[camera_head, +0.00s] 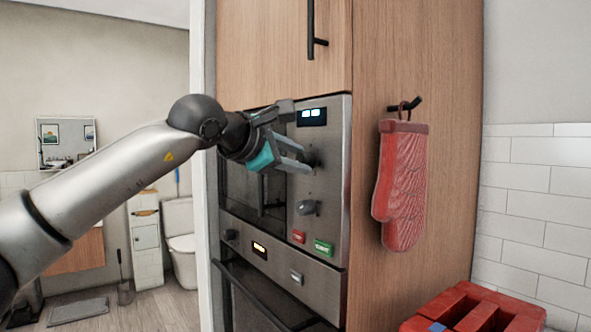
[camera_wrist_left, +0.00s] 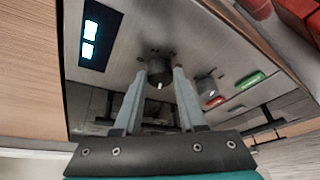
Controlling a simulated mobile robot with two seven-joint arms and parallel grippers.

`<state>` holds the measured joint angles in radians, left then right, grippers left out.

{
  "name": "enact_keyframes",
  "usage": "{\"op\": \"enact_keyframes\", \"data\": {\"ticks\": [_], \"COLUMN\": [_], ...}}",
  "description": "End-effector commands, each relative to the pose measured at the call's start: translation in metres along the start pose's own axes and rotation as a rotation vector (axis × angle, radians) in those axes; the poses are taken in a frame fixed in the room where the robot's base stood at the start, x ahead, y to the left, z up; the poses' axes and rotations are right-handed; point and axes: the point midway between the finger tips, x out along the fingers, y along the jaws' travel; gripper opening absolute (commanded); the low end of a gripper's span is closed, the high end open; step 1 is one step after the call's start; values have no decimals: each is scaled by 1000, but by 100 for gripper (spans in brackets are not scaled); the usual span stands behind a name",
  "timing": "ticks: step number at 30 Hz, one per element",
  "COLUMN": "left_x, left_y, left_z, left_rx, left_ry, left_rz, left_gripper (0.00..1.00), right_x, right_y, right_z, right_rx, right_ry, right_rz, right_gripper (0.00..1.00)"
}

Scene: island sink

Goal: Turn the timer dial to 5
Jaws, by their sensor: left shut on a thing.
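The upper dial (camera_head: 316,158), a dark round knob, sits on the steel microwave panel below a lit display (camera_head: 312,117). My left gripper (camera_head: 308,160) reaches it from the left, with one finger on each side. In the left wrist view the same dial (camera_wrist_left: 159,68) lies between the two grey fingertips, which are shut on it; a small white mark shows on the knob. A second dial (camera_head: 307,208) sits lower on the panel and is free. My right gripper is not in view.
Red (camera_head: 299,237) and green (camera_head: 323,247) buttons sit below the lower dial. An oven with a dark handle (camera_head: 250,298) is underneath. A red oven mitt (camera_head: 402,185) hangs on the cabinet side. A red crate-like object (camera_head: 470,308) stands at lower right.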

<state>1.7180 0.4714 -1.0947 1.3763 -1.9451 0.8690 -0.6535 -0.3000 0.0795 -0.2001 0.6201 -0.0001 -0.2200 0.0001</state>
Motion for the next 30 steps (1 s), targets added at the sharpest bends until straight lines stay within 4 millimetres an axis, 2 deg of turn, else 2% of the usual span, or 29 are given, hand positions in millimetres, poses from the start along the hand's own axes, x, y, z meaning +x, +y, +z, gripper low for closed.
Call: {"op": "enact_keyframes", "data": {"ticks": [6,19,20,27,30], "left_x": [0,0,0,0,0], "left_y": [0,0,0,0,0], "left_z": [1,1,1,1,0], "left_rx": [43,52,52,50,49], "left_ry": [0,1,1,1,2], "left_rz": [19,22,22,21,20], "left_gripper": [0,0,41,68,70], "right_x": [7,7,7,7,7], "right_y": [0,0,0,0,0], "right_z": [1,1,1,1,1], "right_rx": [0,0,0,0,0], "right_ry": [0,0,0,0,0], "right_rz": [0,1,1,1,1], "right_gripper": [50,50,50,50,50]}}
